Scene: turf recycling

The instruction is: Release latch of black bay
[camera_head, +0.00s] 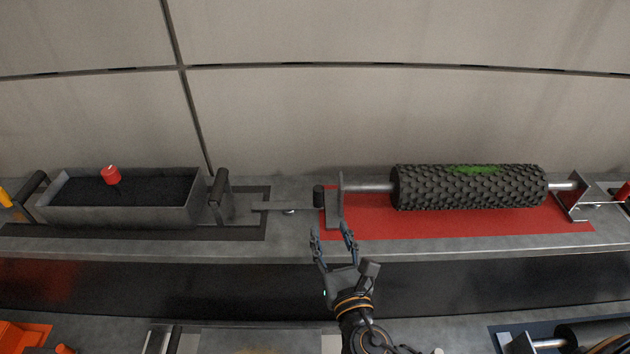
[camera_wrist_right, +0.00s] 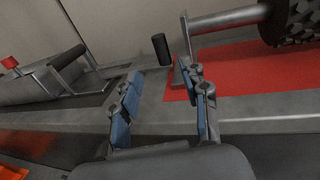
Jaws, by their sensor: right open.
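The black bay's dark mat (camera_head: 262,228) lies at the left, with a grey metal bin (camera_head: 130,215) of black granules on it. A flat metal bar (camera_head: 290,207) runs from the mat's right edge toward an upright black cylindrical knob (camera_head: 319,195) at the red mat's left edge. The knob also shows in the wrist view (camera_wrist_right: 162,49). Whether bar and knob form the latch, I cannot tell for sure. My right gripper (camera_head: 331,231) is open and empty, its fingers pointing toward the knob but apart from it. It also shows in the wrist view (camera_wrist_right: 160,80). My left gripper is out of view.
A studded black roller (camera_head: 470,190) with a green patch rests on its shaft over the red mat (camera_head: 370,222). A red knob (camera_head: 111,174) shows at the bin. A dark trough (camera_head: 200,285) runs in front of the shelf. A panelled wall (camera_head: 400,110) stands behind.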

